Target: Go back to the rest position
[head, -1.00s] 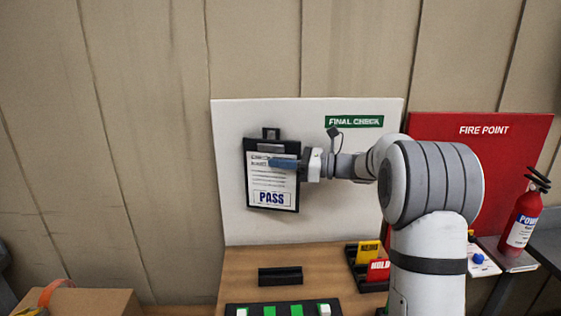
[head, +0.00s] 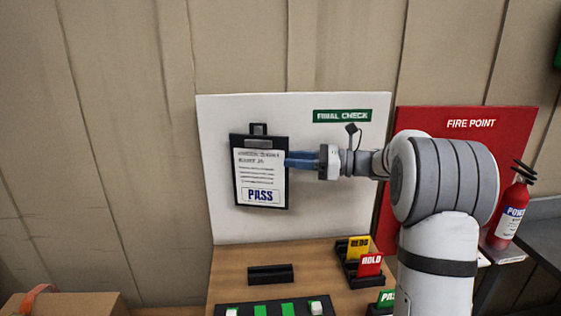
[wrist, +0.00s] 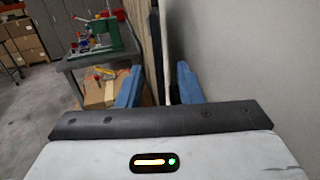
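My gripper (head: 288,160) is at the right edge of the clipboard, its blue fingers pointing left at it. In the wrist view my gripper (wrist: 158,82) shows two blue fingers well apart, so it is open. The clipboard (head: 262,203) hangs upright on the white FINAL CHECK board (head: 340,215) and bears a sheet marked PASS (head: 261,175). A thin upright edge ahead between the fingers in the wrist view looks like the clipboard seen edge-on. Whether a fingertip touches it, I cannot tell.
Below is a wooden table (head: 228,275) with a black holder (head: 270,274), a rack with yellow REDO (head: 358,247) and red HOLD (head: 370,264) cards, and a black tray (head: 225,311). A red FIRE POINT board (head: 470,150) and extinguisher (head: 511,213) stand right. A cardboard box (head: 65,304) is lower left.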

